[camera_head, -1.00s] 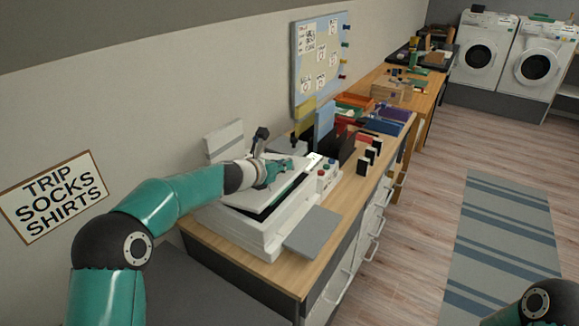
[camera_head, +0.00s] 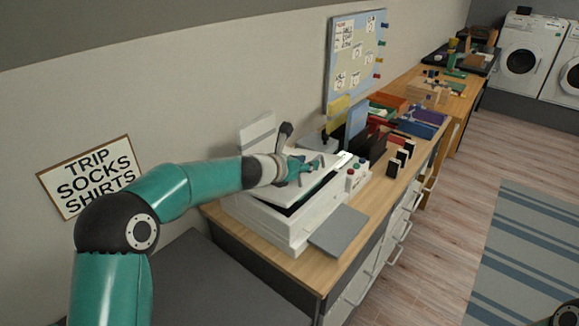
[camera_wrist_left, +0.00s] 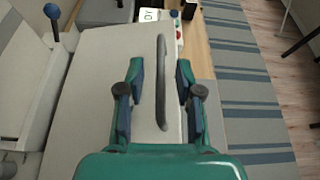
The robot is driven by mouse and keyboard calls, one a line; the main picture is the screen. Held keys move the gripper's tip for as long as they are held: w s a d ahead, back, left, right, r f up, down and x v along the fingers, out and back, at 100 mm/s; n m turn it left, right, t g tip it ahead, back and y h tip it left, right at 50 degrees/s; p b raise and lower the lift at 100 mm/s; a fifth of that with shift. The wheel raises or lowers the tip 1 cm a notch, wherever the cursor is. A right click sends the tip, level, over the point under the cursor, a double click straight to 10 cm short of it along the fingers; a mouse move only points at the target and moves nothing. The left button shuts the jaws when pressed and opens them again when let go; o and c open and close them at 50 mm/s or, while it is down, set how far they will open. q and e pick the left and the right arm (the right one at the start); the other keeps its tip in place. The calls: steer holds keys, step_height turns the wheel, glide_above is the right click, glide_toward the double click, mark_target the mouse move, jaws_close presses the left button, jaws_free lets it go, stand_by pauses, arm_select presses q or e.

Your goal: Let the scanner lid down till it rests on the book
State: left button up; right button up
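The white scanner (camera_head: 275,232) stands on the wooden desk by the wall. Its pale lid (camera_head: 285,194) is tilted up a little, with a dark gap below its near edge; the lid also fills the middle of the left wrist view (camera_wrist_left: 105,100). I cannot make out a book; the inside under the lid is hidden. My left gripper (camera_head: 312,166) is over the lid. In the left wrist view the teal fingers (camera_wrist_left: 162,88) are apart, on either side of the lid's long grey handle (camera_wrist_left: 163,60), with gaps showing.
A flat grey slab (camera_head: 338,230) lies at the scanner's near right side. A small panel with coloured buttons (camera_head: 355,176) sits beside the lid. Black upright holders (camera_head: 400,157) and trays crowd the desk farther back.

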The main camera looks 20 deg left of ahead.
arm_select(q)
steer(key=v, duration=0.8)
steer(key=shift+s, duration=0.15)
